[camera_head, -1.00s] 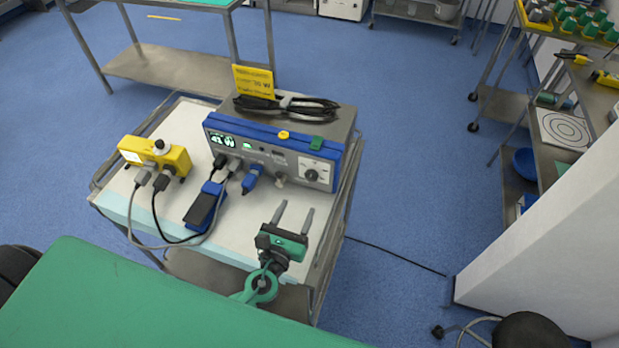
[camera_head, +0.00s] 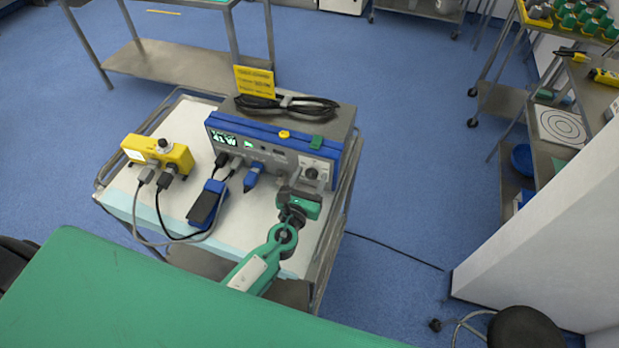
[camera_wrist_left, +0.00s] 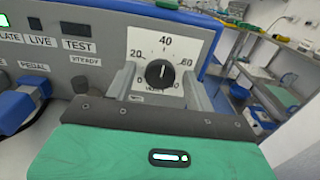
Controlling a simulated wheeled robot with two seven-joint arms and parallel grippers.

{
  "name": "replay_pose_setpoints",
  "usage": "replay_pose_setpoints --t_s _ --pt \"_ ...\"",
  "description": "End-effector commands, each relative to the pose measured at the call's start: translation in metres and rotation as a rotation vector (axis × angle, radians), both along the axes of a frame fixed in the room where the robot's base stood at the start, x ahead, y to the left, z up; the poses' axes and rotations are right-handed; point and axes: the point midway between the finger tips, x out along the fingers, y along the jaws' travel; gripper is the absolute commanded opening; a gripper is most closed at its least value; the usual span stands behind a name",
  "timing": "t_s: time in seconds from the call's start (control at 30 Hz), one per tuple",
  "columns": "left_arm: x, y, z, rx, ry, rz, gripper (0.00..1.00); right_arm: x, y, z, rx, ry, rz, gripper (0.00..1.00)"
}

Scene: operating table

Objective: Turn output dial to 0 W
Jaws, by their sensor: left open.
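The output dial (camera_head: 310,174) is a black knob on a white scale plate at the right end of the blue and grey unit's front (camera_head: 262,152). In the left wrist view the dial (camera_wrist_left: 159,73) has its white pointer line roughly upward, near 40. The unit's green display (camera_head: 226,139) appears to read 41 W. My left gripper (camera_head: 307,186), green and black, is open in front of the dial. In the left wrist view its fingers (camera_wrist_left: 160,85) stand on either side of the dial, apart from the knob as far as I can tell. My right gripper is not in view.
A yellow box (camera_head: 157,152) and a blue foot pedal (camera_head: 207,203) with cables lie on the white-topped cart (camera_head: 118,200). A blue plug (camera_head: 253,176) sticks out of the unit's front. A coiled black cable (camera_head: 285,104) and yellow card (camera_head: 254,81) are on top.

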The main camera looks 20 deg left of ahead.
Motion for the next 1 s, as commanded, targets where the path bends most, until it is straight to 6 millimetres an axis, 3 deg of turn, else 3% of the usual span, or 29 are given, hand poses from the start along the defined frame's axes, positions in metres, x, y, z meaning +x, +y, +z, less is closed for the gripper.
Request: replay_pose_setpoints --t_s 0.03,0.2,0.27,0.67,1.0 --pt "0.0 0.0 0.0 0.0 0.0 0.0 0.52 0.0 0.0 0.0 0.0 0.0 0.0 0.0" --pt "0.0 0.0 0.0 0.0 0.0 0.0 0.18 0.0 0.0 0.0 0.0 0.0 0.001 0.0" --pt "0.0 0.0 0.0 0.0 0.0 0.0 0.09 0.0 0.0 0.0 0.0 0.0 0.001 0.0" --pt "0.0 0.0 -0.002 -0.073 0.002 0.0 0.09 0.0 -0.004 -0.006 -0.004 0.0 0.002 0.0" --pt "0.0 -0.001 -0.003 -0.338 0.011 0.0 0.09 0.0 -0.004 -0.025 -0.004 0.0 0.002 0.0"
